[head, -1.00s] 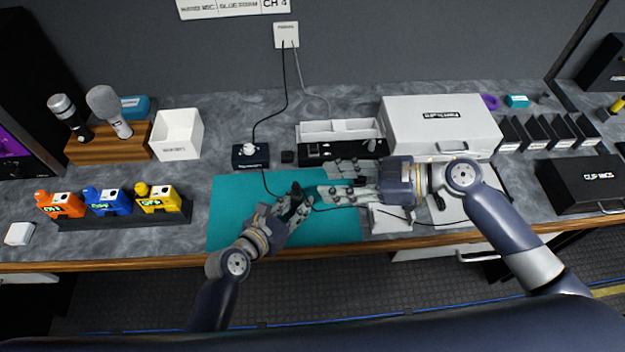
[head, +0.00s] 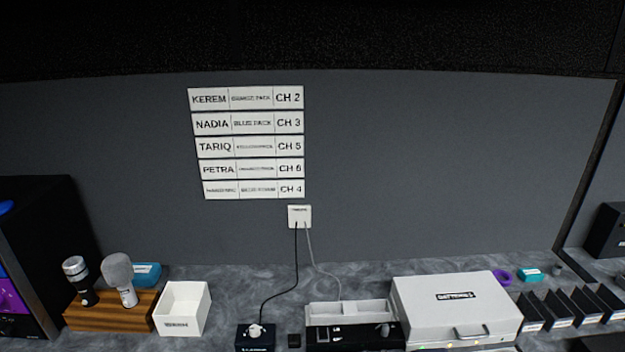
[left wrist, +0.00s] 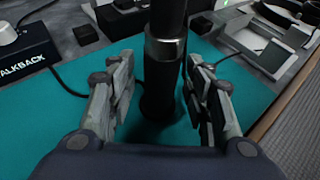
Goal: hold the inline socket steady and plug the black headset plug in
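In the left wrist view a black cylinder with a silver ring (left wrist: 160,80) stands between the fingers of my left gripper (left wrist: 160,95). A dark cable (left wrist: 62,84) runs from the left behind the left finger. The black headset plug cannot be told apart. My right gripper is in neither view now.
A teal mat (left wrist: 40,130) lies below my left gripper. The talkback box (left wrist: 30,62) stands at the left; it also shows in the head view (head: 256,343). The head view holds a white bin (head: 183,308), a microphone stand (head: 110,312) and a white case (head: 455,300).

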